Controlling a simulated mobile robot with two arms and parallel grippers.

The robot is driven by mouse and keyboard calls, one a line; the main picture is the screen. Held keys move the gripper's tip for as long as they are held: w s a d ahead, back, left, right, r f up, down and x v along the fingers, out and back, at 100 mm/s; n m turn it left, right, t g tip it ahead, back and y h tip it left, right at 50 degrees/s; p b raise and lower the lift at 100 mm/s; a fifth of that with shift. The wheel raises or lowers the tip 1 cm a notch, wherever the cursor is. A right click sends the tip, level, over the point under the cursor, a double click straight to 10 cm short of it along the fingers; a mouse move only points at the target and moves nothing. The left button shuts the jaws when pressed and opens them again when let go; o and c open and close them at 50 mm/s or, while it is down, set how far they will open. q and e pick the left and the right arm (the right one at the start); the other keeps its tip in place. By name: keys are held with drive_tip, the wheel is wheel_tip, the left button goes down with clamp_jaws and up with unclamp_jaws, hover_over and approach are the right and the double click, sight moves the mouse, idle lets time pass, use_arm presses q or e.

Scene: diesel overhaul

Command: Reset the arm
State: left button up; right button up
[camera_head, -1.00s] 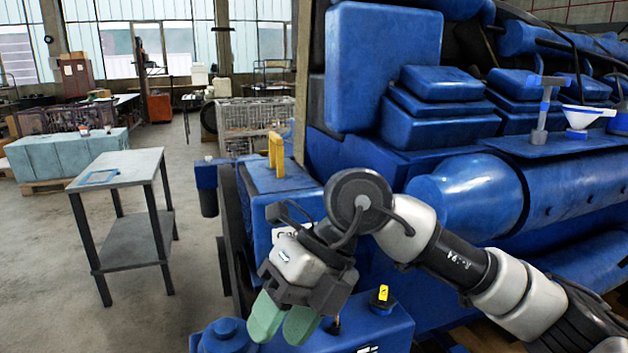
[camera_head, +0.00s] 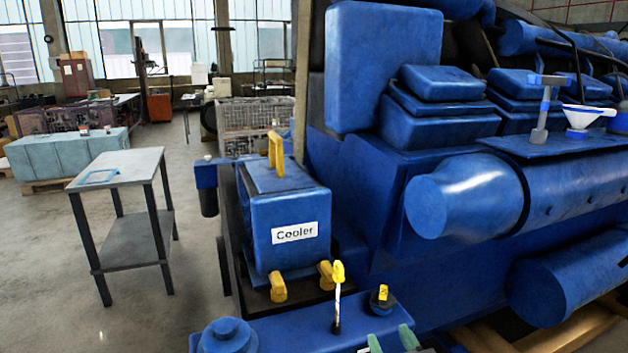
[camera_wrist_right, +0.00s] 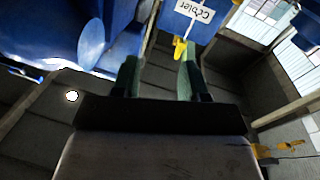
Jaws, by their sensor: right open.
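My right gripper (camera_head: 391,342) shows only as two green fingertips at the bottom edge of the head view. In the right wrist view its green fingers (camera_wrist_right: 158,78) stand apart with nothing held between them. The rest of my right arm is out of the head view. My left gripper is not in view. The blue cooler box (camera_head: 290,215) with its white "Cooler" label stands beyond the gripper. It also shows upside down at the top of the right wrist view (camera_wrist_right: 183,25).
A yellow-tipped dipstick (camera_head: 337,290) and a yellow-marked cap (camera_head: 382,298) stand on the blue housing near the gripper. The large blue engine (camera_head: 440,150) fills the right. A grey side table (camera_head: 125,165) stands at left, with open floor around it.

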drive_tip(key=s+d+f+m+g+h, duration=0.1)
drive_tip(key=s+d+f+g+h, duration=0.15)
drive_tip(key=s+f+g, duration=0.35)
drive_tip(key=s+d+f+m+g+h, duration=0.15)
drive_tip(key=s+d+f, duration=0.25)
drive_tip(key=f, duration=0.5)
drive_tip(key=s+d+f+g, duration=0.1)
drive_tip(key=s+f+g, duration=0.25)
drive_tip(key=s, duration=0.35)
drive_tip(key=s+d+f+g, duration=0.1)
drive_tip(key=s+f+g, duration=0.25)
drive_tip(key=s, duration=0.35)
wheel_tip(320, 180, down, 25)
drive_tip(key=g, duration=0.2)
drive_tip(key=s+d+f, duration=0.3)
drive_tip(key=s+f, duration=1.3)
drive_tip(key=shift+f+n+g, duration=0.35)
drive_tip(key=shift+g, duration=0.1)
